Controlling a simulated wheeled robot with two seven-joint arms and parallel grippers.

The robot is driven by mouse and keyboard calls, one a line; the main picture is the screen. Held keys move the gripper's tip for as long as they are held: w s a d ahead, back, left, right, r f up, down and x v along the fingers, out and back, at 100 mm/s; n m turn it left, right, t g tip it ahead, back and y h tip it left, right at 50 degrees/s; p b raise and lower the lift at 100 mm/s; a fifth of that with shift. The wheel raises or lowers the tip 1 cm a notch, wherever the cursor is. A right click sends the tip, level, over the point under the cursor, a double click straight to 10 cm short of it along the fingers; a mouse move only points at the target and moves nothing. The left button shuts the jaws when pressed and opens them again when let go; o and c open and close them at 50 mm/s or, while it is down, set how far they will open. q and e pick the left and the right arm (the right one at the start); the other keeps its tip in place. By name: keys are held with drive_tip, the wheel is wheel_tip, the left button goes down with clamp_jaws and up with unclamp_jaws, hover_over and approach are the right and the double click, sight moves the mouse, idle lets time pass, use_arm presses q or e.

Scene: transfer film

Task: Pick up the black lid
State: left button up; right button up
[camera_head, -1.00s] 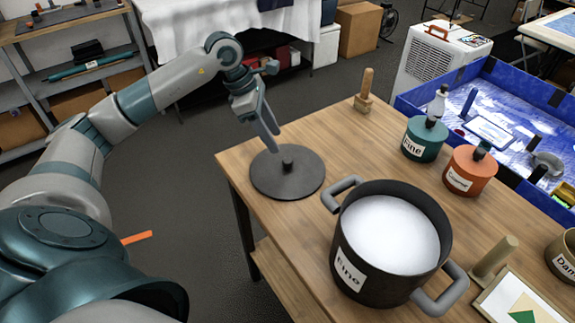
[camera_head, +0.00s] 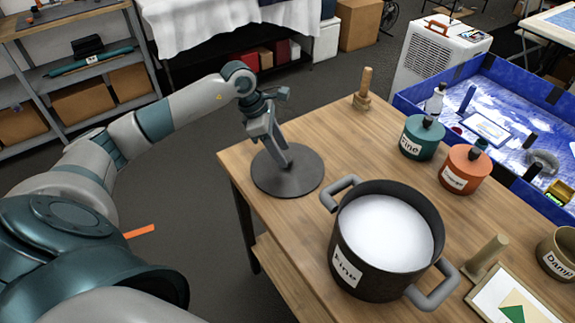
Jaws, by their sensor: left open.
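The black lid (camera_head: 300,184) lies flat on the wooden table near its left corner. It is a round dark disc with a small knob at its middle. My left gripper (camera_head: 285,160) comes down over the lid from above, with its fingers open at the knob. The fingers hide most of the knob, and I cannot tell whether they touch it. The lid rests on the table. My right gripper does not show.
A black pot (camera_head: 372,285) with grey handles and white contents stands right of the lid. A green canister (camera_head: 425,145), an orange canister (camera_head: 462,175) and a wooden stamp (camera_head: 364,90) stand further back. A blue-walled tray (camera_head: 470,72) is at the right.

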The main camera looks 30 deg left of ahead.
use_arm(q)
drive_tip(key=p+x, duration=0.1)
drive_tip(key=x, duration=0.2)
drive_tip(key=shift+a+p, duration=0.15)
drive_tip(key=shift+p, duration=0.2)
drive_tip(key=shift+w+f, duration=0.15)
drive_tip(key=shift+f, duration=0.25)
clamp_jaws()
